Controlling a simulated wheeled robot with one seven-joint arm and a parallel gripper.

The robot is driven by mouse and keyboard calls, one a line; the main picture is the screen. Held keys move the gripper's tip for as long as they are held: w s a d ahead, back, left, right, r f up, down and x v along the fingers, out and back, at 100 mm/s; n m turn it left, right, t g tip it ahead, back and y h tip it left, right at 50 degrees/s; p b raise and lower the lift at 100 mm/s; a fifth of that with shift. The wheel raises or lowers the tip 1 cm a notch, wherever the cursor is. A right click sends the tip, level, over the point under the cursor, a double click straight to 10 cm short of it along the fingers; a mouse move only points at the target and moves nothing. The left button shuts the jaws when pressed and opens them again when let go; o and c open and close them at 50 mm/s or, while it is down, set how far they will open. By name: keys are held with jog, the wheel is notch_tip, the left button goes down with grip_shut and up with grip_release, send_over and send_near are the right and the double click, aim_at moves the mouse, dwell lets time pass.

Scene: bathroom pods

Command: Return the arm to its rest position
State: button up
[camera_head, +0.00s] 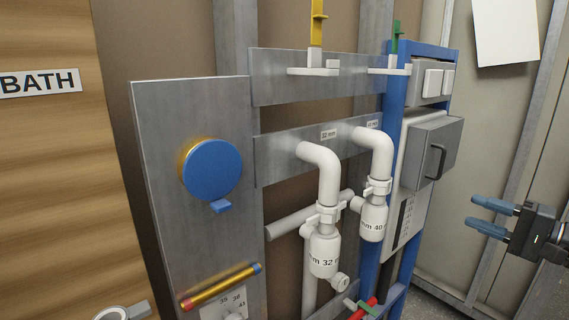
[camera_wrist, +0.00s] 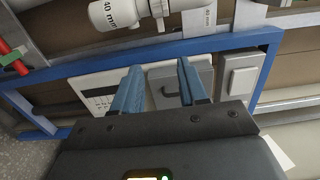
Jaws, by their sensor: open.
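My gripper (camera_head: 492,217) is at the right edge of the head view, with its two blue fingers apart and pointing left. Nothing is between the fingers. In the wrist view my gripper (camera_wrist: 160,88) is also open and empty. Beyond its fingers there is a grey box with a handle (camera_wrist: 200,76), set in a blue frame (camera_wrist: 68,62). In the head view the gripper is to the right of this grey box (camera_head: 431,152) and appears apart from it. Most of my arm is out of the head view.
Two white pipe traps (camera_head: 324,250) (camera_head: 373,218) hang on the wall rig in the middle. A blue round knob (camera_head: 211,169) is on the metal panel at left. A red pipe with a green lever (camera_head: 363,308) is low down. Room in front of the right wall is clear.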

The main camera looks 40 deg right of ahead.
jog(key=a+f+n+g+h, duration=0.2)
jog(key=a+f+g+h, duration=0.25)
jog(key=a+f, duration=1.7)
jog(key=s+a+n+g, duration=0.1)
jog(key=s+a+n, duration=0.4)
jog(key=s+a, duration=0.35)
jog(key=s+a+r+n+t+y, duration=0.2)
jog(key=s+a+r+n+y, duration=0.1)
jog(key=s+a+r+n, duration=0.6)
jog(key=shift+s+a+r+n, duration=0.3)
jog(key=shift+s+a+n, duration=0.2)
jog(key=shift+s+a, duration=0.05)
